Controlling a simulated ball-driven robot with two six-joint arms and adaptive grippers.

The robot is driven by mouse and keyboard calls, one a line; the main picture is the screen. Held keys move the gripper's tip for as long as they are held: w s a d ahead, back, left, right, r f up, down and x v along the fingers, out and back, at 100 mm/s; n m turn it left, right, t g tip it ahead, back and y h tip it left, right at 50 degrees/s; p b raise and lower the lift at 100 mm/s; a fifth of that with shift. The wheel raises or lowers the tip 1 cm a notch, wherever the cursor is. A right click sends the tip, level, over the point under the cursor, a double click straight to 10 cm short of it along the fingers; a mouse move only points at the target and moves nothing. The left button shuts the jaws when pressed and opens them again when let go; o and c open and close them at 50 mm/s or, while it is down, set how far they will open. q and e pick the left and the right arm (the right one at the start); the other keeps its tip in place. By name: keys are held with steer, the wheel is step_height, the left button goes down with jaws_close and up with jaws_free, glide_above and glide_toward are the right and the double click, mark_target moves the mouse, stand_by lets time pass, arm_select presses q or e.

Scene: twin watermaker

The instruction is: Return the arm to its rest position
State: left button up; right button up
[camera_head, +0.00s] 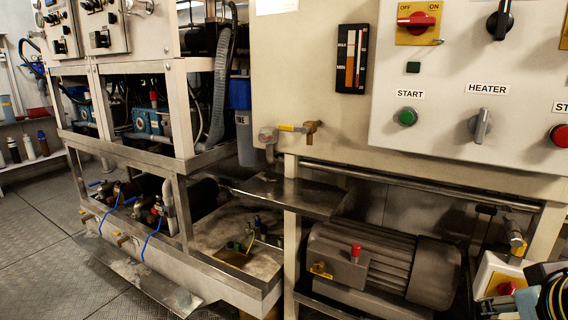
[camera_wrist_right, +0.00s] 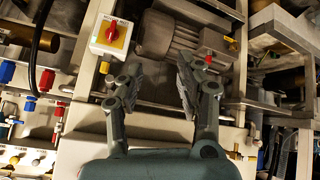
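My right gripper (camera_wrist_right: 158,78) is in the right wrist view, its two grey fingers spread apart with nothing between them. Beyond the fingertips is a grey finned motor (camera_wrist_right: 178,38), with a red cap (camera_wrist_right: 208,59) near the right finger. The motor also shows low in the head view (camera_head: 385,262). My left gripper is not seen.
A yellow-and-white switch box (camera_wrist_right: 112,34) with a red knob lies beyond the left finger. The head view shows a control panel (camera_head: 470,70) with a HEATER knob (camera_head: 480,126) and green START button (camera_head: 405,116). A metal shelf (camera_head: 290,193) juts out above the motor.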

steer(key=s+a+f+n+g+y, duration=0.1)
steer(key=s+a+f+g, duration=0.15)
steer(key=s, duration=0.55)
steer(key=s+a+f+n+g+y, duration=0.1)
steer(key=s+f+g, duration=0.25)
steer(key=s, duration=0.55)
step_height(320, 180, down, 23)
steer(key=s+d+p, duration=0.2)
steer(key=s+p, duration=0.1)
steer(key=s+f+p, duration=0.1)
steer(key=s+f, duration=0.5)
steer(key=s, duration=0.3)
steer(key=s+d+f+g+p, duration=0.1)
steer(key=s+f, duration=0.6)
steer(key=s, duration=0.2)
steer(key=shift+s+d, duration=0.15)
